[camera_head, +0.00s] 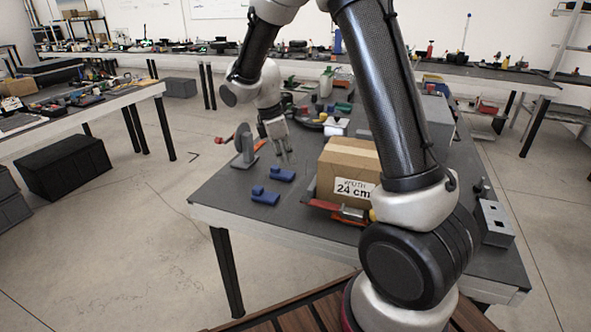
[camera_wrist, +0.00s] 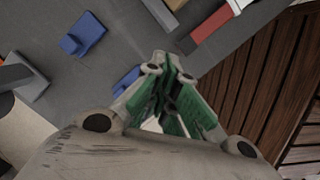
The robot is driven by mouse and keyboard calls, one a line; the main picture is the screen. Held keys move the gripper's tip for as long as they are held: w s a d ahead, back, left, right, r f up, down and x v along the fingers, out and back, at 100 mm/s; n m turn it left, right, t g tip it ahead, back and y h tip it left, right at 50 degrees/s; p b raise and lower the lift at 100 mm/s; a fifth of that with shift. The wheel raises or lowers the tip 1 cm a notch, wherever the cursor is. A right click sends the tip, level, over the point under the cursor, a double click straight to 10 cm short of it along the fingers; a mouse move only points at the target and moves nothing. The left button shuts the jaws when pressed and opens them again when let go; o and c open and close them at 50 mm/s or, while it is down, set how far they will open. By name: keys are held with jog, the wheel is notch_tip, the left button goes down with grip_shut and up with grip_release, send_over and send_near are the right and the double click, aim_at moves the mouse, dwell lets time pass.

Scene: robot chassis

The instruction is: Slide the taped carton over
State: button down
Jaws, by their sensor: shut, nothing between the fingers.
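The taped carton (camera_head: 345,160) is a brown cardboard box with a lighter tape strip on top and a label reading "WIDTH 24 cm". It stands upright on the dark table (camera_head: 220,195), partly hidden on its right by my arm. My gripper (camera_head: 287,157) is left of the carton, above the table and apart from the box. In the wrist view my gripper (camera_wrist: 168,65) has green-lined fingers drawn together with nothing held. A tan edge at the top of the wrist view seems to be the carton (camera_wrist: 174,4), mostly out of frame.
Two blue parts (camera_head: 265,196) lie left of the carton; one also shows in the wrist view (camera_wrist: 82,35). A grey stand (camera_head: 244,147) is further left. A red-handled tool (camera_head: 340,212) lies before the carton. Assorted items crowd the table behind. The table's front-left corner is clear.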

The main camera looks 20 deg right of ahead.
aim_at(309, 188)
jog(key=x, duration=0.8)
jog(key=shift+d+f, duration=0.1)
jog(key=shift+f, duration=0.15)
jog(key=d, duration=0.3)
jog(key=shift+s+f, duration=0.3)
jog(key=shift+s, duration=0.05)
jog(key=shift+s+d, duration=0.1)
jog(key=shift+d, duration=0.4)
jog(key=shift+s+d, duration=0.2)
jog(key=shift+d, duration=0.5)
jog(key=shift+w+a, duration=0.15)
jog(key=shift+a, duration=0.35)
jog(key=a, duration=0.2)
jog(key=w+a, duration=0.1)
jog(key=shift+a+r, duration=0.3)
jog(key=shift+r, duration=0.05)
jog(key=v, duration=0.9)
jog(key=shift+r, duration=0.15)
